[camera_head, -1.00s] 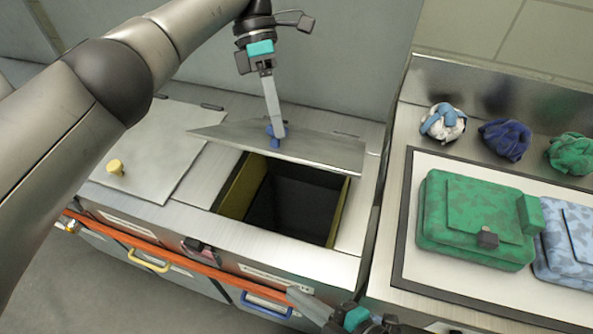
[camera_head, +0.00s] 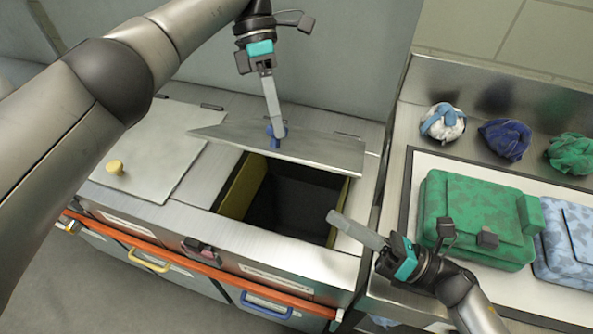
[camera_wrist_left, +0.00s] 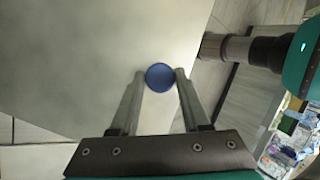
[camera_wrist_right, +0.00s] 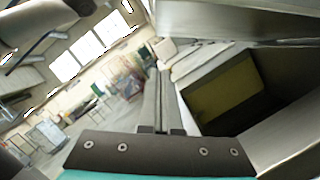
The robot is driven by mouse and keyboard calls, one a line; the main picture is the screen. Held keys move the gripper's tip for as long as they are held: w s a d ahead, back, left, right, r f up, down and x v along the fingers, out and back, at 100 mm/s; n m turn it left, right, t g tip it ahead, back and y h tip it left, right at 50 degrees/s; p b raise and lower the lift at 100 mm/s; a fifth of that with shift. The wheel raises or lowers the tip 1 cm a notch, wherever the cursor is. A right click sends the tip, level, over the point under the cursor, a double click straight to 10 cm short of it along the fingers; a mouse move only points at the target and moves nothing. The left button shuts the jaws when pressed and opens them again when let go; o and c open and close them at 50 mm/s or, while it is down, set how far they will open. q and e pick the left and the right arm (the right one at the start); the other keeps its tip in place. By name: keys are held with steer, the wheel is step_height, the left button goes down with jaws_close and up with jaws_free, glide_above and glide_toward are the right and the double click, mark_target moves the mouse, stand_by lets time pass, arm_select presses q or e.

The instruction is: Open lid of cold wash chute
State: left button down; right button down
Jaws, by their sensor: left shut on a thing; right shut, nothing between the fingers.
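The cold wash chute lid (camera_head: 310,146) is a metal plate, raised and tilted up at the back of the open chute (camera_head: 292,200). A blue knob (camera_head: 271,135) sits on the lid. My left gripper (camera_head: 277,132) is shut on this knob; the left wrist view shows the round blue knob (camera_wrist_left: 160,77) between the two fingers. My right gripper (camera_head: 334,218) is shut and empty, above the right front edge of the chute opening. The right wrist view shows its closed fingers (camera_wrist_right: 160,75) beside the opening (camera_wrist_right: 225,95).
A second lid (camera_head: 150,150) with a yellow knob (camera_head: 115,168) lies closed to the left. An orange rail (camera_head: 200,262) runs along the counter front. On the right table are a green bag (camera_head: 470,220), a blue camouflage bag (camera_head: 570,240) and several crumpled cloths (camera_head: 505,138).

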steer(key=w+a+r+n, duration=0.1)
steer(key=w+a+r, duration=0.4)
steer(key=w+a, duration=0.1)
steer(key=shift+a+g, duration=0.4)
steer(key=shift+a, duration=0.45)
steer(key=shift+w, duration=0.1)
